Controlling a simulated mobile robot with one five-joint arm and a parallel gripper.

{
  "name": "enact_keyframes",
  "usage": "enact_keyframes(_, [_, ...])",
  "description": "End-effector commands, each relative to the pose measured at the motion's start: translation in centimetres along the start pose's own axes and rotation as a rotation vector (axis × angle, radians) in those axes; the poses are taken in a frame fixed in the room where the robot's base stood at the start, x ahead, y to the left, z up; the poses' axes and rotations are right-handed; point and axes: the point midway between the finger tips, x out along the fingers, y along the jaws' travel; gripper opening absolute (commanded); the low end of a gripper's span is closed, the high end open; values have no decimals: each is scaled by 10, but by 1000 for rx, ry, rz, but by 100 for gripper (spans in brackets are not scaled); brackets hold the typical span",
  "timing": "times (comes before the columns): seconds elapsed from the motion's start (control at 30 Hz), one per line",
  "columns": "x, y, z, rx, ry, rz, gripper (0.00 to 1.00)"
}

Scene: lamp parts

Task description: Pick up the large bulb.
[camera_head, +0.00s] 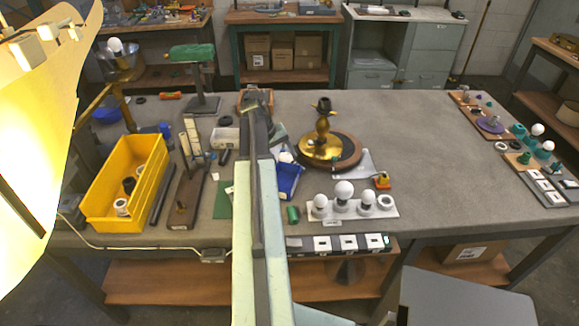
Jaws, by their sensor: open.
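The large bulb (344,190) is white and round. It stands upright in the middle of a light bulb rack (325,213) near the table's front edge. A smaller bulb (320,201) stands to its left and another (368,198) to its right. My arm rises from the bottom of the view, left of the rack. My gripper (257,103) is at the arm's far end, well up and left of the large bulb and apart from it. It is open; its fingers are small and hard to make out.
A brass lamp base (323,140) stands on a round wooden turntable behind the rack. A blue bin (289,180) is partly behind my arm. A yellow bin (124,185) is at left. A yellow lampshade (40,130) fills the near left.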

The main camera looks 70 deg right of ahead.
Motion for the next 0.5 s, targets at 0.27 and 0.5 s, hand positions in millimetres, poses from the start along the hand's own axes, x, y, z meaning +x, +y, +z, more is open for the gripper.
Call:
enact_keyframes(0.27, [-1, 1, 0, 1, 0, 0, 25])
enact_keyframes(0.5, [-2, 2, 0, 2, 0, 0, 25])
